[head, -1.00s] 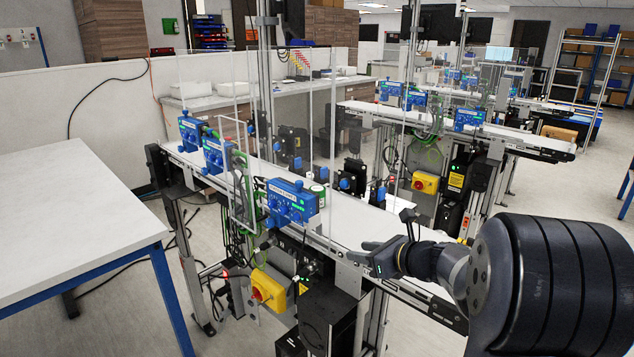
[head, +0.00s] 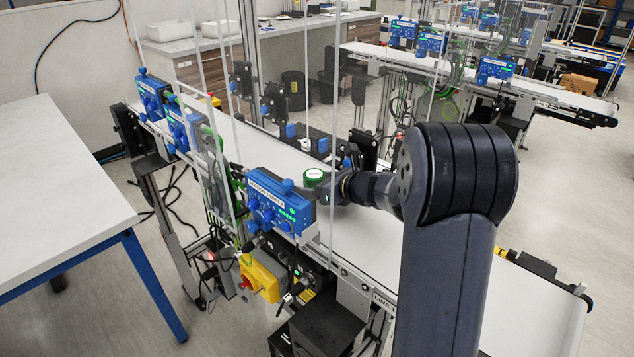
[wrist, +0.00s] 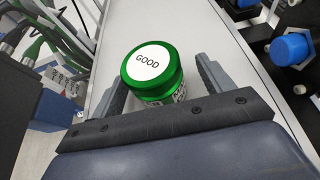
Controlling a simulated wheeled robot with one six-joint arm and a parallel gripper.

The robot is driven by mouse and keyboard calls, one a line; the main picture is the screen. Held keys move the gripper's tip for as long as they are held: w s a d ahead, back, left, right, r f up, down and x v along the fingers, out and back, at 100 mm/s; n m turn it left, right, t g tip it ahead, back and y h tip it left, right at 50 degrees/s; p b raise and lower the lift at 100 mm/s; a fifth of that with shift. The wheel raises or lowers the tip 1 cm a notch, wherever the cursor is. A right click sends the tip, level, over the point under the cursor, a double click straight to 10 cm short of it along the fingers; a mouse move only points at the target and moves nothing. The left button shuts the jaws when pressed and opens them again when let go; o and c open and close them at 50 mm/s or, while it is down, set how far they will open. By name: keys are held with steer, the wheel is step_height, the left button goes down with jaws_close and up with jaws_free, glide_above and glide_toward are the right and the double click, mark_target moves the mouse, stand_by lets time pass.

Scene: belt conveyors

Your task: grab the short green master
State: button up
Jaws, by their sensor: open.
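The short green master is a low green cylinder with a white round label reading "GOOD" on top (wrist: 150,70). It stands upright on the white belt, and in the head view its green-rimmed top (head: 314,176) shows just behind the blue station box. My gripper (wrist: 155,80) is open, with one finger on each side of the green master in the wrist view. I cannot tell whether either finger touches it.
The blue station box (head: 280,202) stands at the belt's near edge, close to my gripper. Clear upright panels and black sensor mounts with blue knobs (head: 273,103) flank the belt. The conveyor belt (head: 450,280) is bare toward the lower right. A white table (head: 60,190) stands at left.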

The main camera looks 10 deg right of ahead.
steer(key=shift+a+x, duration=0.2)
steer(key=shift+x, duration=1.05)
steer(key=shift+s+r, duration=0.1)
steer(key=shift+r, duration=0.1)
steer(key=c, duration=1.2)
steer(key=shift+r, duration=0.1)
steer(key=shift+c, duration=0.8)
